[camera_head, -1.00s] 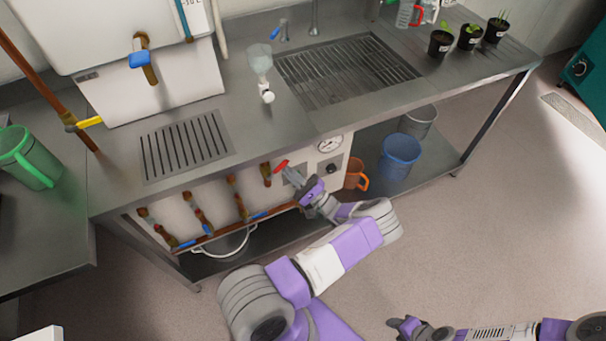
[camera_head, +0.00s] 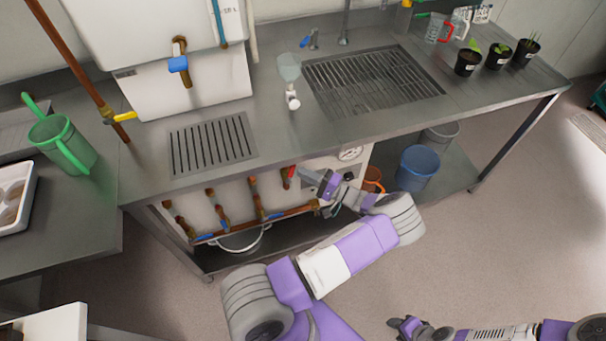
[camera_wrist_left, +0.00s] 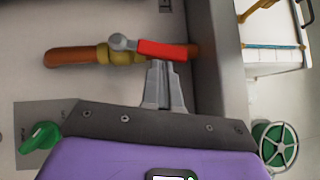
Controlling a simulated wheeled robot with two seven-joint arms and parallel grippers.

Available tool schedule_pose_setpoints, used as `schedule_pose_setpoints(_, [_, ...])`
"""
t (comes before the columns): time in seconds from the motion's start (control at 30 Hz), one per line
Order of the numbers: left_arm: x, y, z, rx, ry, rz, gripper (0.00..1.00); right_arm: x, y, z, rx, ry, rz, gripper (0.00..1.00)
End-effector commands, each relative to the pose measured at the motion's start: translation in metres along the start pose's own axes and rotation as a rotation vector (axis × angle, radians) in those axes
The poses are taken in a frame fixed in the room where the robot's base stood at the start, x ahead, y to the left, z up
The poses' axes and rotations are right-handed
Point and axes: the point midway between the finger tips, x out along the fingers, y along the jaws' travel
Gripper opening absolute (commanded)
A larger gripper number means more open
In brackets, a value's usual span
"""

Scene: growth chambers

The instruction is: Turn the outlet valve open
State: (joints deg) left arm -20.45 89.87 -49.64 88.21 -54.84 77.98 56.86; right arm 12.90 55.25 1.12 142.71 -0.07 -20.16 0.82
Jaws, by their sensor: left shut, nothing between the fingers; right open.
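The outlet valve has a red lever (camera_head: 291,172) on a short brass and copper pipe (camera_head: 285,182) on the white panel under the counter. In the left wrist view the red lever (camera_wrist_left: 162,49) lies roughly in line with the pipe (camera_wrist_left: 72,57). My left gripper (camera_head: 304,174) is just right of the lever in the head view. In the wrist view its shut, empty fingers (camera_wrist_left: 163,70) are at the lever's side; whether they touch cannot be told. My right gripper (camera_head: 393,322) is open and empty, low over the floor, far from the valve.
Several blue-handled valves (camera_head: 206,238) and a copper pipe run left of the red lever. A gauge (camera_head: 350,153) and a green knob (camera_wrist_left: 40,138) are on the panel. Blue (camera_head: 418,167) and orange (camera_head: 373,179) containers stand on the lower shelf. The floor in front is open.

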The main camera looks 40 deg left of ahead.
Motion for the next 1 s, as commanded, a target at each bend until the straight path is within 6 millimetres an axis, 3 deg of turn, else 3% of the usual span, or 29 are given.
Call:
schedule_pose_setpoints(0.27, [-0.018, 0.01, -0.016, -0.004, -0.012, 0.005, 0.0, 0.032, 0.012, -0.001, 0.0, 0.0, 0.0, 0.46])
schedule_pose_setpoints(0.4, [-0.055, 0.005, -0.015, -0.002, -0.008, 0.005, 0.0, 0.022, 0.008, -0.001, -0.001, 0.0, 0.0, 0.46])
schedule_pose_setpoints(0.6, [-0.093, 0.006, -0.015, -0.001, -0.01, 0.005, 0.0, 0.021, 0.008, -0.001, -0.001, 0.0, 0.0, 0.46])
schedule_pose_setpoints(0.8, [-0.113, 0.006, -0.015, 0.0, -0.012, 0.004, 0.0, 0.022, 0.008, -0.001, 0.0, 0.0, 0.0, 0.46])
schedule_pose_setpoints(1.0, [-0.116, 0.006, -0.015, 0.001, -0.013, 0.004, 0.0, 0.022, 0.008, -0.001, 0.0, 0.0, 0.0, 0.46])
